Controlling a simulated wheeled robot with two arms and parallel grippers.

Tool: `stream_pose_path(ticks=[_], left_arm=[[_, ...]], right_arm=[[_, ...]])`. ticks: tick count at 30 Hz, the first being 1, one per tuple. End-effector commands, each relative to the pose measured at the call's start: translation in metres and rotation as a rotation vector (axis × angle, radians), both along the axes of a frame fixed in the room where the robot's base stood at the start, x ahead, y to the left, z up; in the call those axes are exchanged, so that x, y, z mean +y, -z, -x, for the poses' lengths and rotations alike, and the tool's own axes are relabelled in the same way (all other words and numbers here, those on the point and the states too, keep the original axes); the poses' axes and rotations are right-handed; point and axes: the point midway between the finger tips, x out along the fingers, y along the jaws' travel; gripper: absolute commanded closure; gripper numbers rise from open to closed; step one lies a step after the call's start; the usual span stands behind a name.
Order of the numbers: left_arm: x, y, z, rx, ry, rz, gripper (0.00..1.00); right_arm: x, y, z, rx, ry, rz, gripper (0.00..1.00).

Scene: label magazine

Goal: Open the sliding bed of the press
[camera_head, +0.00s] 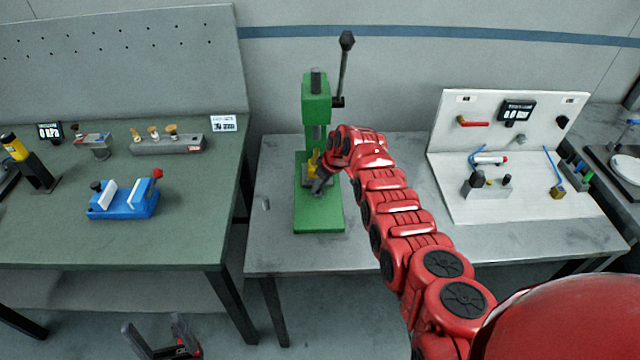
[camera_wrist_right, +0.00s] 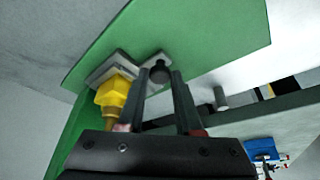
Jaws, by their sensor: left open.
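The green press (camera_head: 317,150) stands on the grey table, its lever with a dark knob upright. A grey metal plate (camera_wrist_right: 122,62) on its green base, seen in the right wrist view, appears to be the sliding bed. A yellow fitting (camera_wrist_right: 113,92) is beside it, also visible in the head view (camera_head: 313,162). My right gripper (camera_head: 318,186) is low at the press front; in its wrist view, a dark round knob (camera_wrist_right: 159,72) lies between its fingertips. I cannot tell whether they touch it. My left gripper (camera_head: 160,338) is open and empty, low at the bottom left.
A green-topped table (camera_head: 190,235) on the left holds a blue vise (camera_head: 125,200) and a rack of brass-topped parts (camera_head: 168,146). A white panel station (camera_head: 510,150) stands to the right. A small grey peg (camera_head: 265,203) stands left of the press.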

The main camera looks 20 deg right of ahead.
Motion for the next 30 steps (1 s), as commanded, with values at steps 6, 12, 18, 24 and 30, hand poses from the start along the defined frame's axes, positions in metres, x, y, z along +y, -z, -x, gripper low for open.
stream_pose_path(ticks=[6, 12, 18, 24, 30], left_arm=[[0.0000, 0.0000, 0.0000, 0.000, 0.000, 0.000, 0.29], [0.0000, 0.0000, 0.0000, 0.000, 0.000, 0.000, 0.29], [0.0000, -0.0001, 0.0000, 0.000, 0.000, 0.000, 0.29], [0.0000, -0.0001, 0.0001, 0.000, 0.000, 0.000, 0.29], [0.0000, 0.0000, 0.0000, 0.000, 0.000, 0.000, 0.29]], right_arm=[[-0.0002, -0.0001, 0.0000, 0.000, 0.000, 0.000, 1.00], [-0.0003, -0.0001, 0.0001, 0.000, 0.000, 0.000, 1.00], [-0.0004, -0.0001, 0.0001, 0.001, 0.000, 0.000, 1.00], [-0.0004, -0.0001, 0.0001, 0.001, 0.000, 0.000, 1.00], [-0.0004, -0.0001, 0.0001, 0.001, 0.000, 0.000, 1.00]])
